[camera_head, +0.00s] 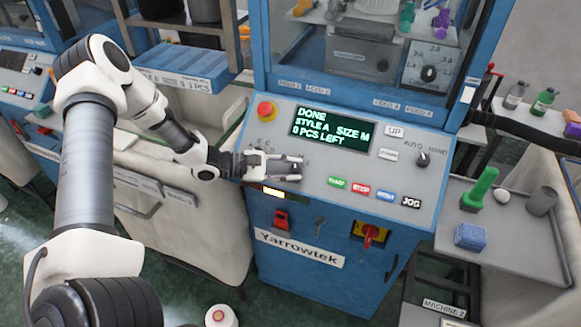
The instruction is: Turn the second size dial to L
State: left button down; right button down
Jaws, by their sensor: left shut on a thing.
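The blue machine's sloping control panel (325,185) has a green-lettered display (331,130) reading DONE, STYLE A, SIZE M, 0 PCS LEFT. My left gripper (291,168) is at the left part of this panel, below the display, reaching in from the left. It is shut on the size dial there. The fingers hide nearly all of the dial, so I cannot read where it points. A small letter L shows just right of the fingertips. My right gripper is out of view.
An AUTO/HAND knob (422,159) is at the panel's right. Below run START, STOP (361,188), blue and JOG (411,202) buttons. A grey side table (515,225) holds a green-handled item (480,187).

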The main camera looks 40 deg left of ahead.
aim_at(292, 168)
pick_arm(q)
jog(key=c, duration=0.9)
grip_release()
jog(key=shift+o, duration=0.2)
jog(key=shift+r, duration=0.1)
notch_tip(292, 168, up, 10)
jog(key=shift+w, duration=0.2)
